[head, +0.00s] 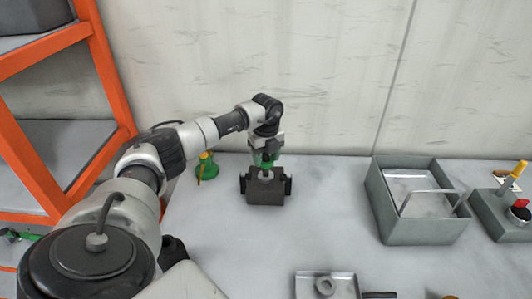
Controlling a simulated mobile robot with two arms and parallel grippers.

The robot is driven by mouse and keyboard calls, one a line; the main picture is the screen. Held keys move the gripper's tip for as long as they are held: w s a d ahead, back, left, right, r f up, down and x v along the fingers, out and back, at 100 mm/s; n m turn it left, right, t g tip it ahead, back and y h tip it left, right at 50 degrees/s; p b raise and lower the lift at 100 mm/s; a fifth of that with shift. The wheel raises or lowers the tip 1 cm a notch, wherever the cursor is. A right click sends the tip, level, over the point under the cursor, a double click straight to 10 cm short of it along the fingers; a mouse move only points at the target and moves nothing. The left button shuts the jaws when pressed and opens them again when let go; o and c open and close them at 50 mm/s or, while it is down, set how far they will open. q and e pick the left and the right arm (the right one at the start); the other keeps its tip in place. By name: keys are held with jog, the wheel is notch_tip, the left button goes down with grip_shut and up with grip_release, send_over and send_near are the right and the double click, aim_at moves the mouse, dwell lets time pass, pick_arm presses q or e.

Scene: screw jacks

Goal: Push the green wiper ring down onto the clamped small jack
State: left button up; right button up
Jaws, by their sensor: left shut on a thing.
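A dark clamp (265,193) stands on the table at the middle, with black knobs on both sides. The small jack (266,175) shows as a grey metal top between its jaws; the rest is hidden in the clamp. My left gripper (266,157) points down right above the jack. It is shut on the green wiper ring (265,161), which is partly covered by the fingers. The ring is at or just over the jack's top; I cannot tell whether they touch. My right gripper is not in view.
A green object with a yellow top (206,166) stands left of the clamp. A grey open bin (420,228) with a handle is at the right, beside a grey box (500,212). A tray (326,286) holds a grey ring in front. An orange shelf (105,75) borders the left.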

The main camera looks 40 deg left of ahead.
pick_arm(q)
notch_tip(320, 180, up, 3)
jog(key=shift+s+r+p, duration=0.1)
jog(key=shift+r+p, duration=0.1)
jog(key=shift+p, duration=0.7)
notch_tip(320, 180, up, 2)
jog(key=shift+a+r+p, duration=0.1)
jog(key=shift+p, duration=0.75)
jog(key=shift+r+p, duration=0.4)
jog(key=shift+r, duration=0.1)
